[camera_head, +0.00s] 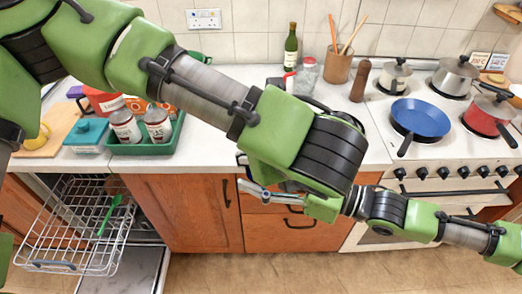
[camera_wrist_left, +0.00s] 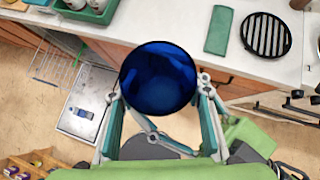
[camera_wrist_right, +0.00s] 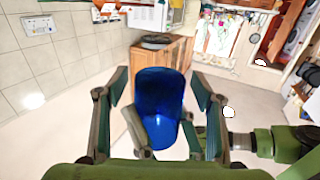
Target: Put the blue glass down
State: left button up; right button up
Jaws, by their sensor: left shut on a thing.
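The blue glass shows in the left wrist view (camera_wrist_left: 158,78) as a dark blue disc between the fingers of my left gripper (camera_wrist_left: 158,90). The fingers are against its two sides and hold it. In that view it overlaps the counter's front edge. In the right wrist view the glass (camera_wrist_right: 160,108) stands in the gap of my right gripper (camera_wrist_right: 160,88), whose fingers are wide apart with room on each side of the glass.
A green tray (camera_head: 146,147) with cans stands left. The hob, with a blue pan (camera_head: 421,119), is right. A pulled-out wire rack (camera_head: 70,222) juts below. A green cloth (camera_wrist_left: 218,30) lies near a round black grate (camera_wrist_left: 267,35).

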jog(key=v, duration=1.2)
jog(key=w+d+f+m+t+h, duration=0.15)
jog(key=w+f, duration=0.25)
jog(key=f, duration=0.4)
jog(key=w+d+f+m+t+h, duration=0.1)
jog(key=w+d+f+h, duration=0.2)
jog(key=w+f, duration=0.3)
jog(key=w+d+f+m+t+h, duration=0.1)
jog(key=w+d+f+h, duration=0.15)
jog(key=f, duration=0.65)
jog(key=s+d+f+m+g+h, duration=0.1)
jog(key=d+f+m+h, duration=0.2)
jog(key=f, duration=0.7)
jog(key=s+d+f+h, duration=0.2)
jog(key=d+f, duration=0.3)
jog(key=f, duration=0.5)
jog(key=s+d+f+m+g+h, duration=0.2)
jog(key=s+f+g+h, duration=0.15)
jog(key=s+f, duration=1.25)
jog(key=s+a+f+g, duration=0.2)
jog(key=s, duration=0.6)
jog(key=s+a+f+m+g, duration=0.1)
jog(key=s+a+f+g, duration=0.1)
jog(key=s, duration=0.6)
jog(key=s+a+f+g, duration=0.2)
jog(key=s+f, duration=0.2)
jog(key=s, duration=0.5)
jog(key=shift+m, duration=0.35)
